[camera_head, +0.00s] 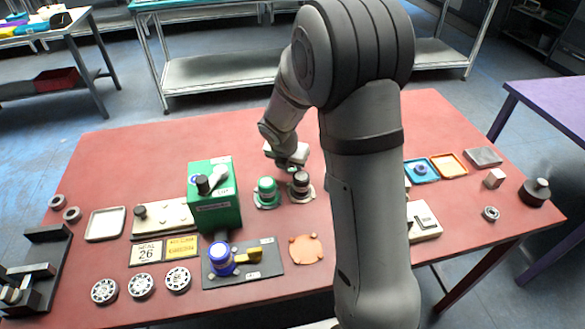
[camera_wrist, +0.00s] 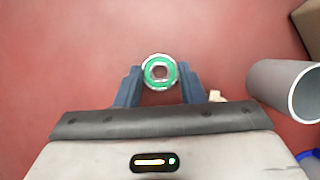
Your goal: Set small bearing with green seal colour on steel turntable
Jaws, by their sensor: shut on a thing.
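In the wrist view, a small bearing with a green seal ring and a pale metal rim (camera_wrist: 159,72) sits between the fingertips of my gripper (camera_wrist: 160,78). The blue-grey fingers are shut on it, and red surface shows beyond it. In the head view, my gripper's pale body (camera_head: 287,154) is over the back middle of the red table, partly behind my arm. The bearing cannot be made out there. I cannot surely identify the steel turntable; a dark round disc with a knob (camera_head: 536,193) stands at the table's right end.
A green box (camera_head: 214,198) stands left of centre, near green-topped (camera_head: 267,190) and dark-topped (camera_head: 301,184) fixtures. Blue (camera_head: 421,171) and orange (camera_head: 448,166) trays lie on the right. A grey tube (camera_wrist: 283,88) shows right of my gripper.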

